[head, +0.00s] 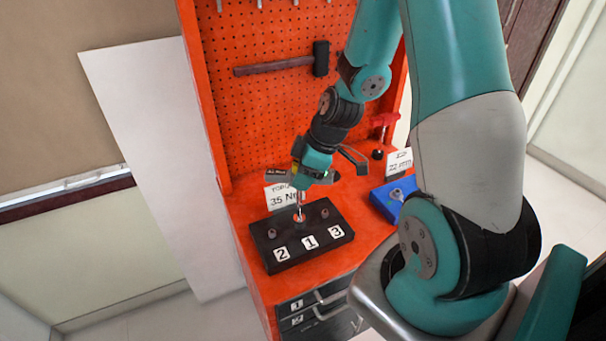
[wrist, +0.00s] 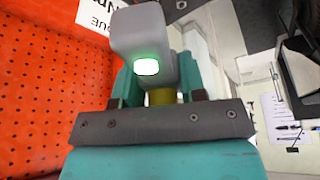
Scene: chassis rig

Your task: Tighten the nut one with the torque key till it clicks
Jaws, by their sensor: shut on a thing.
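The black block (head: 268,262) lies on the orange bench with white labels 2, 1 and 3 on its front. My gripper (head: 303,186) is above the middle of the block, pointing down. It is shut on the torque key (head: 300,204), whose shaft reaches down to the middle position behind label 1 (head: 310,243). Nut one is hidden by or merged with the key's lower end, so I cannot tell how it is seated. In the wrist view the key's grey body (wrist: 143,35) sits between my fingers (wrist: 160,92), with a bright green light showing.
Other nuts stand behind label 2 (head: 272,233) and label 3 (head: 325,213). A 35 Nm sign (head: 281,197) stands behind the block. A blue tray (head: 383,206) is to the right, near a red-handled tool (head: 383,122). A hammer (head: 280,65) hangs on the orange pegboard.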

